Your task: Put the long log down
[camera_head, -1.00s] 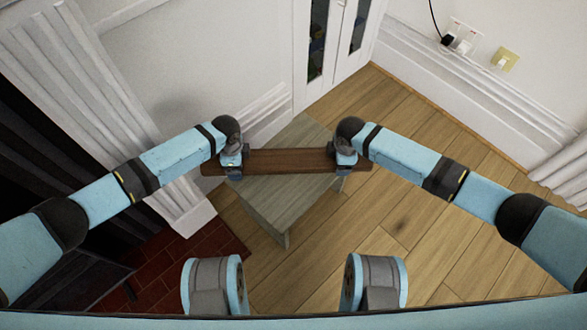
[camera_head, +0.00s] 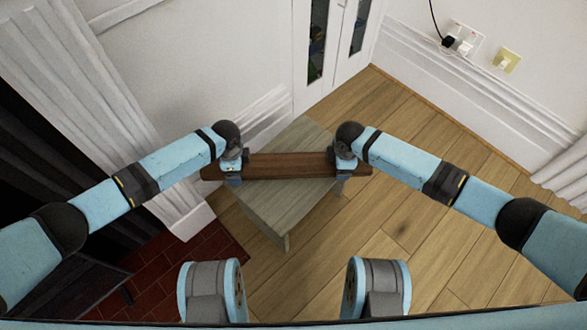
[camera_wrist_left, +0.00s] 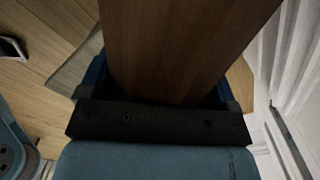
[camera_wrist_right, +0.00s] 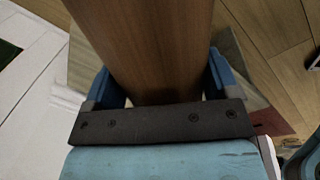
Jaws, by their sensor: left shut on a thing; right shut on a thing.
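The long log (camera_head: 290,166) is a dark brown, plank-like piece held level across the middle of the head view. My left gripper (camera_head: 231,172) is shut on it near its left end. My right gripper (camera_head: 345,168) is shut on it near its right end. In the left wrist view the log (camera_wrist_left: 180,45) runs away between the blue fingers, and in the right wrist view the log (camera_wrist_right: 145,45) does the same. A grey-green wooden table (camera_head: 280,212) lies beneath the log. I cannot tell whether the log touches its top.
A white wall and a white glass-paned cabinet (camera_head: 330,50) stand behind the table. A dark fireplace with a white surround (camera_head: 185,215) and red tiled hearth (camera_head: 190,265) is at the left. Wooden floor (camera_head: 430,230) is free at the right.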

